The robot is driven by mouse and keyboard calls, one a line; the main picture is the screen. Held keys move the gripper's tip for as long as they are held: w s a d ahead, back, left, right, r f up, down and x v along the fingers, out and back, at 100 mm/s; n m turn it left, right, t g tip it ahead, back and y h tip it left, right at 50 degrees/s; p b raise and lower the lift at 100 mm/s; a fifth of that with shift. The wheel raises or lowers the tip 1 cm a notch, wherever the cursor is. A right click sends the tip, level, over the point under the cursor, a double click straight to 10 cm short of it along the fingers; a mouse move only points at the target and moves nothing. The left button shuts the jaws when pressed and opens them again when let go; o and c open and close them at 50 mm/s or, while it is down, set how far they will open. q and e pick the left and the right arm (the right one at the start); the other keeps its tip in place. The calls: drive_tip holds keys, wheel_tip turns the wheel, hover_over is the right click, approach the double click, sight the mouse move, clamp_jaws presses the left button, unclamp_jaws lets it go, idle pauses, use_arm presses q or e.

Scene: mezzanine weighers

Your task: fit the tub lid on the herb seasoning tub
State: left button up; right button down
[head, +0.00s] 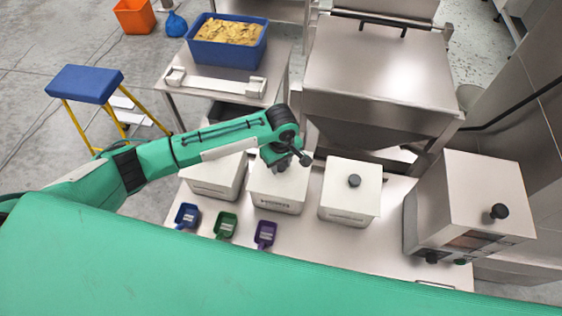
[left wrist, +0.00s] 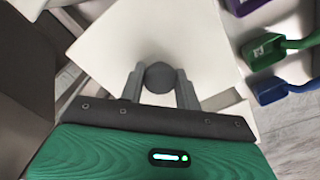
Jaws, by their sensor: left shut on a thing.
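My left gripper (head: 284,163) is over the middle white tub (head: 277,202) on the steel table. In the left wrist view its two fingers (left wrist: 160,86) are shut on a round dark knob (left wrist: 160,74) on a flat white square lid (left wrist: 150,35). The lid lies at or just above the middle tub's top; I cannot tell whether it is seated. A second white tub (head: 208,189) stands left, partly hidden by my arm. A third (head: 347,205) stands right with a dark-knobbed lid on. The tub labels are too small to read. My right gripper is not in view.
Blue (head: 187,214), green (head: 225,225) and purple (head: 265,233) scoops lie in front of the tubs. A steel box with a dark knob (head: 470,190) stands right. A large steel hopper (head: 380,60) is behind. A blue crate (head: 227,57) sits on another table.

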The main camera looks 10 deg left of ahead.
sight(281, 165)
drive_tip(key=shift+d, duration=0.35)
use_arm(q)
drive_tip(key=o, duration=1)
drive_tip(key=shift+f, duration=0.1)
wheel_tip(281, 165, up, 12)
drive_tip(key=b, duration=0.3)
drive_tip(key=shift+r+b, duration=0.2)
drive_tip(key=shift+b, duration=0.2)
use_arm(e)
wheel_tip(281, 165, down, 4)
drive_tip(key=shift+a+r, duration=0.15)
